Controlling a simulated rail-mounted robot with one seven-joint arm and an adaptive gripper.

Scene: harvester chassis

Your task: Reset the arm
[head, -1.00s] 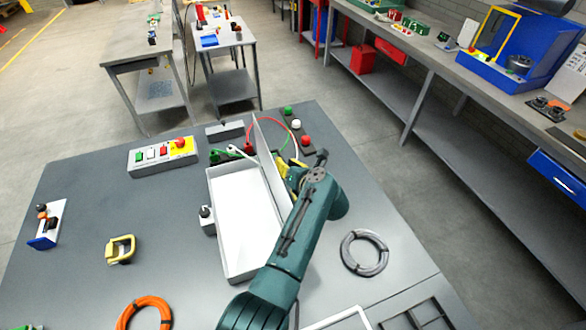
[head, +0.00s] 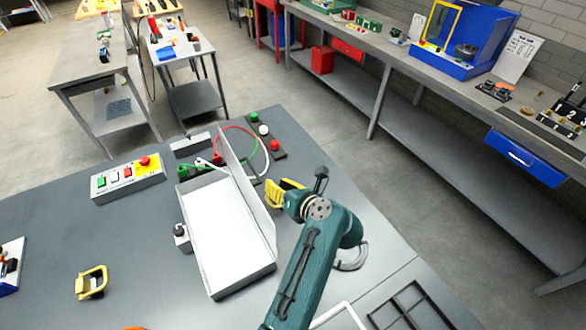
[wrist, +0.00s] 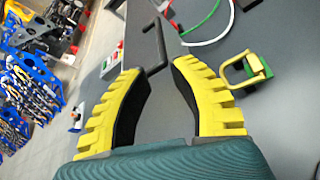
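My gripper (head: 287,192) shows its yellow fingers just right of the raised lid of a white box in the head view, above the grey table. My green arm reaches up to it from the bottom of the picture.
A button panel (head: 128,178) stands to the left. A yellow handle (head: 91,283) sits at front left. The grey table (head: 130,235) has free room on the left.

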